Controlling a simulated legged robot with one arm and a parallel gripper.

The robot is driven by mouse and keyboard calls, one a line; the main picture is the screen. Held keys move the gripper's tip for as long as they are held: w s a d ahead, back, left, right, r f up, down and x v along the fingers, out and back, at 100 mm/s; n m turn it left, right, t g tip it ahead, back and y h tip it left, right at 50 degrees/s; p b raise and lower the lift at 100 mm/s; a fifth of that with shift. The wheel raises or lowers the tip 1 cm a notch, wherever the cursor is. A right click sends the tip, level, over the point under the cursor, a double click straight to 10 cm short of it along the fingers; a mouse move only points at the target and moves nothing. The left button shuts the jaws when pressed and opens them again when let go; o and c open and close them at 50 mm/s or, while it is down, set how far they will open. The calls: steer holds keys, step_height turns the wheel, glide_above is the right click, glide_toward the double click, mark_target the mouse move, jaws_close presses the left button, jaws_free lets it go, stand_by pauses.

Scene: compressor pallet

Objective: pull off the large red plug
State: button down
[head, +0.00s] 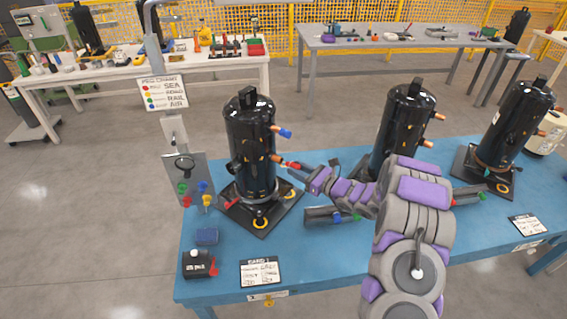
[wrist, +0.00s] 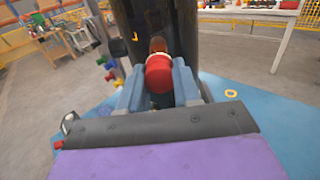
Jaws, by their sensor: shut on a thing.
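The large red plug (head: 290,165) is at the copper stub (head: 277,158) on the right side of the left black compressor (head: 250,145). In the wrist view the red plug (wrist: 159,75) fills the gap between the grey-blue fingers of my gripper (wrist: 158,85), which is shut on it. A brown, copper-like end (wrist: 157,46) shows just beyond the plug, in front of the dark compressor body (wrist: 160,20). In the head view my gripper (head: 297,168) reaches the plug from the right. Whether the plug is fully seated on the stub cannot be told.
A blue plug (head: 285,132) sits on a higher stub. Two more black compressors (head: 403,125) (head: 515,125) stand to the right on the blue table (head: 225,275). A post with colored plugs (head: 184,190) is at left. A black box (head: 197,264) and card (head: 260,271) lie in front.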

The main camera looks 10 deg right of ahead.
steer(key=shift+v, duration=1.05)
steer(key=shift+d, duration=0.1)
steer(key=shift+s+r, duration=0.1)
steer(key=shift+s, duration=0.05)
